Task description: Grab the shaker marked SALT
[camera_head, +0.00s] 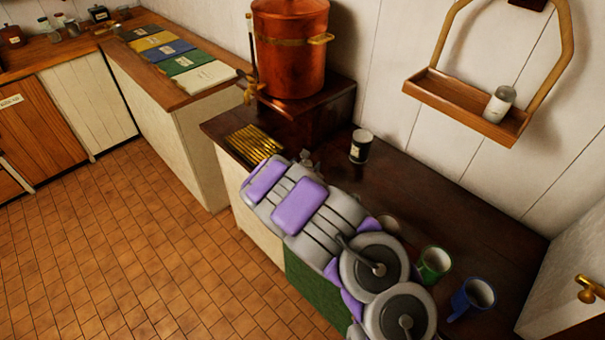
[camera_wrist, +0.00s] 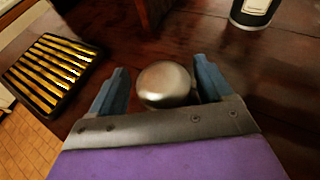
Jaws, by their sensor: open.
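My gripper (camera_wrist: 155,85) is open, its two blue fingers either side of a round silver metal top (camera_wrist: 164,84). The body under this top and any label are hidden, so I cannot tell if it is the SALT shaker or whether the fingers touch it. In the head view my arm hides most of this spot. A white shaker with a silver top (camera_head: 499,105) stands on the hanging wooden shelf (camera_head: 460,108); its marking is too small to read. A black container with a pale label (camera_head: 360,147) stands on the dark counter, and also shows in the wrist view (camera_wrist: 253,12).
A brass-barred grate (camera_head: 253,143) lies left of my gripper. A copper boiler (camera_head: 290,50) stands on a dark base behind it. A green mug (camera_head: 433,264) and a blue mug (camera_head: 472,298) stand at the right. The counter right of the black container is clear.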

